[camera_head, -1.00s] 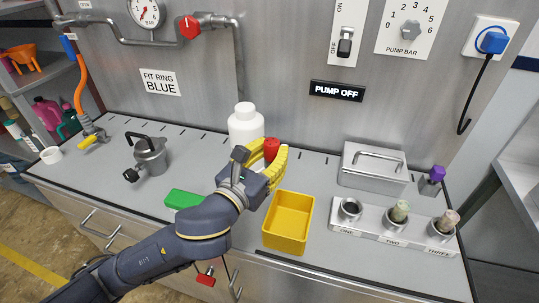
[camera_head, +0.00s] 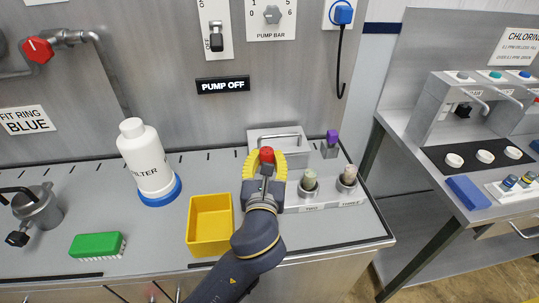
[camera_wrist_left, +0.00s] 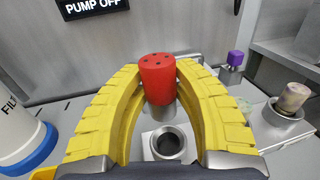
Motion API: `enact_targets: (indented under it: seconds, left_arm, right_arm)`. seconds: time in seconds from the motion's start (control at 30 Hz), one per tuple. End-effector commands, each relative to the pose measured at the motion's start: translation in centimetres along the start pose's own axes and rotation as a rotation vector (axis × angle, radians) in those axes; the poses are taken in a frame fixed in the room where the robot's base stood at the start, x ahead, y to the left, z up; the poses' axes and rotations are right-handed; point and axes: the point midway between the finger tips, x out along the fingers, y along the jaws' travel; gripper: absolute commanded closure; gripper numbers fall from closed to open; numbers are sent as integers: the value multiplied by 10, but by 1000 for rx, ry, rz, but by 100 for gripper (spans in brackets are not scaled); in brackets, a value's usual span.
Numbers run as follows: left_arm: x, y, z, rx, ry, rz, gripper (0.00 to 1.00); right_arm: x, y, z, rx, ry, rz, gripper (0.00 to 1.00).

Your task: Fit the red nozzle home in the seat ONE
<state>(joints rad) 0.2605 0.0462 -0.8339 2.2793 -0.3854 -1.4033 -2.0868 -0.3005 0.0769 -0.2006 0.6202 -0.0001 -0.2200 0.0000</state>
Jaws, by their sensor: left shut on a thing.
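My left gripper (camera_head: 265,168) is shut on the red nozzle (camera_head: 267,155), which stands upright between its yellow fingers. The nozzle also shows in the left wrist view (camera_wrist_left: 158,80), red with small dark holes on its top. In the left wrist view, an empty round metal seat (camera_wrist_left: 167,143) lies below and nearer the wrist than the nozzle; its label is out of sight. In the head view my gripper hides that end of the seat block (camera_head: 335,201). The seats labelled TWO and THREE hold a greenish nozzle (camera_head: 310,180) and a brownish nozzle (camera_head: 348,174). My right gripper is not in view.
A grey metal box (camera_head: 290,137) with a handle is behind the gripper. A purple-topped piece (camera_head: 332,142) stands beside it. A yellow bin (camera_head: 209,198) is at left, with a white filter bottle (camera_head: 146,160) on a blue ring beyond it.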

Motion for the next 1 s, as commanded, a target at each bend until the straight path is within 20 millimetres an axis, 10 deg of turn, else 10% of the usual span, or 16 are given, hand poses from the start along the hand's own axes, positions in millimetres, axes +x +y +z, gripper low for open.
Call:
enact_targets:
  seconds: [1.0]
  left_arm:
    - [0,1,-37,1,2,5,100]
  right_arm:
    - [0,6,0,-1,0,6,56]
